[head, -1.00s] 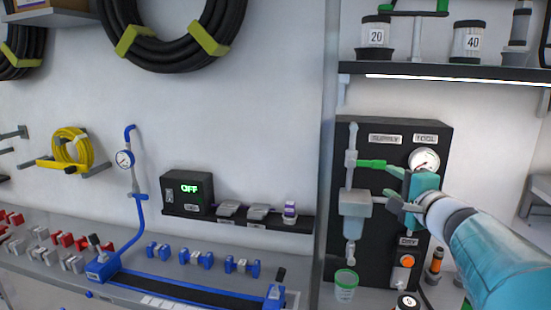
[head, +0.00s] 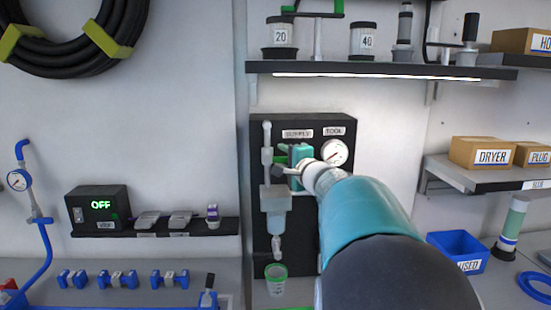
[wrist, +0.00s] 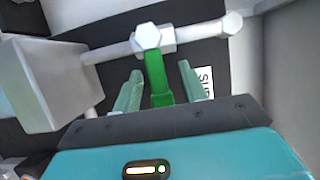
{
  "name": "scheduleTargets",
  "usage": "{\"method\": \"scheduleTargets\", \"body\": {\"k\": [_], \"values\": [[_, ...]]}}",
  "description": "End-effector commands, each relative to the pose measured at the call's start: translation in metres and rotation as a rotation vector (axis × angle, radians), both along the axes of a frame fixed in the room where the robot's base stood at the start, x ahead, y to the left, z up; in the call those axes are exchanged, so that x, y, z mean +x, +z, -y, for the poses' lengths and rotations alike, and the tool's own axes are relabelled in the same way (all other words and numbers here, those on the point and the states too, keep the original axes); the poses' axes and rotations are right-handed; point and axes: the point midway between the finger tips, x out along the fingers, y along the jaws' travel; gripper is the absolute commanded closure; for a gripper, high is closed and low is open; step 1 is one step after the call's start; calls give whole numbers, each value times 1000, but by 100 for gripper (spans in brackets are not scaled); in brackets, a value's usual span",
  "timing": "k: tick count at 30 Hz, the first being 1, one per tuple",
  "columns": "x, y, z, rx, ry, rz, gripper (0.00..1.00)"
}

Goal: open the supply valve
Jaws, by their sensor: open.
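The supply valve's green lever (wrist: 156,75) extends from a white hex fitting (wrist: 146,37) on a pipe in the wrist view. My gripper (wrist: 161,88) is open, with one finger on each side of the lever. Gaps show between the lever and both fingers. In the head view, my gripper (head: 283,172) is at the black panel (head: 260,240), just right of the vertical pipe (head: 267,145). Only a bit of the green lever (head: 281,160) shows there; my gripper and arm hide the rest. The SUPPLY label (head: 297,133) is just above.
A round gauge (head: 335,152) is close to the right of my gripper. A grey filter block (head: 275,198) hangs below on the pipe, above a green-rimmed cup (head: 276,278). A lit shelf (head: 380,69) runs above the panel.

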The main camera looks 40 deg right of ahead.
Motion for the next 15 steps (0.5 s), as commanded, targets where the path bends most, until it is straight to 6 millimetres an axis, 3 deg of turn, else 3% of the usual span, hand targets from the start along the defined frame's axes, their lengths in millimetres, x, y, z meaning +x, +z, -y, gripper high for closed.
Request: {"method": "scheduleTargets", "body": {"k": [11,15], "values": [[9,0,1,0,0,1,58],[9,0,1,0,0,1,84]]}}
